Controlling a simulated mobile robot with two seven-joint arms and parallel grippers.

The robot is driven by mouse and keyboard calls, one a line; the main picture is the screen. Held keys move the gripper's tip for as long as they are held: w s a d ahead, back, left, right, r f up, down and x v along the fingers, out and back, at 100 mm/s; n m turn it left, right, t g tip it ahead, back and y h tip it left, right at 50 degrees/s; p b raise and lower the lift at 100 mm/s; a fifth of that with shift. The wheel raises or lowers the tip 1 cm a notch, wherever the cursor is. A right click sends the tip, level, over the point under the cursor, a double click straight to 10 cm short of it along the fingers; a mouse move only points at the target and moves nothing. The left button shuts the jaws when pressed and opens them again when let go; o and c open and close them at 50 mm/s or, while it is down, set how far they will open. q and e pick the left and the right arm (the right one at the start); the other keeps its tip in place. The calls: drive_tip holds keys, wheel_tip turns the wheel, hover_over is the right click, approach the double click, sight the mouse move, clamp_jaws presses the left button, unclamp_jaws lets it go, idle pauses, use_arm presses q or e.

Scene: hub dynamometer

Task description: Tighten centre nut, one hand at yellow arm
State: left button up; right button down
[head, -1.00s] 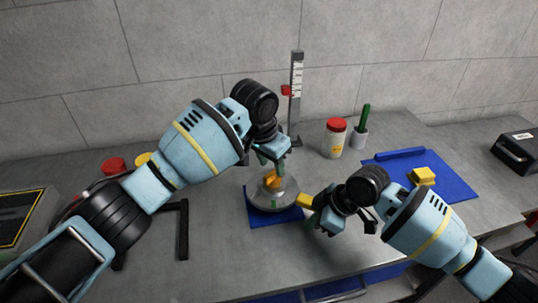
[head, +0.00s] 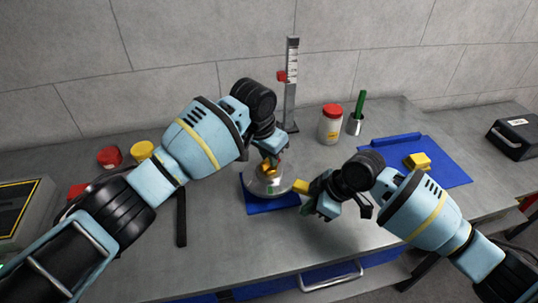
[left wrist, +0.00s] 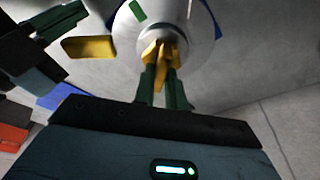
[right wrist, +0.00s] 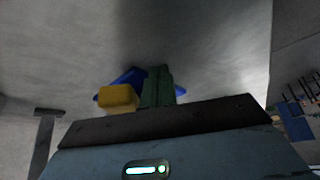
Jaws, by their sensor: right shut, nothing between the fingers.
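The round grey metal hub (head: 262,187) sits on a blue base (head: 272,205) at the middle of the bench. The gold centre nut (left wrist: 160,50) is on top of it. My left gripper (left wrist: 162,72) comes down from above with its green fingers on either side of the nut, apparently closed on it. The yellow arm (head: 300,186) sticks out from the hub to the right; its block end shows in the right wrist view (right wrist: 118,98). My right gripper (right wrist: 158,86) is shut and empty beside the yellow arm; I cannot tell whether they touch.
A scaled upright post (head: 291,85) stands behind the hub. A red-lidded jar (head: 330,125) and a cup with a green-handled tool (head: 356,122) are right of it. A blue mat (head: 440,170) bears a yellow block (head: 417,161). Red and yellow caps (head: 142,150) lie at left.

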use_arm(q)
clamp_jaws()
drive_tip(key=shift+m, duration=0.3)
drive_tip(key=m+g, duration=0.1)
drive_tip(key=m, duration=0.4)
drive_tip(key=shift+m+h, duration=0.3)
drive_tip(key=shift+h, duration=0.1)
drive_tip(key=m+g, duration=0.1)
drive_tip(key=m, duration=0.2)
drive_tip(key=shift+m, duration=0.4)
drive_tip(key=m+g, duration=0.1)
drive_tip(key=m, duration=0.2)
drive_tip(key=shift+m, duration=0.4)
use_arm(e)
drive_tip(key=shift+w, duration=0.1)
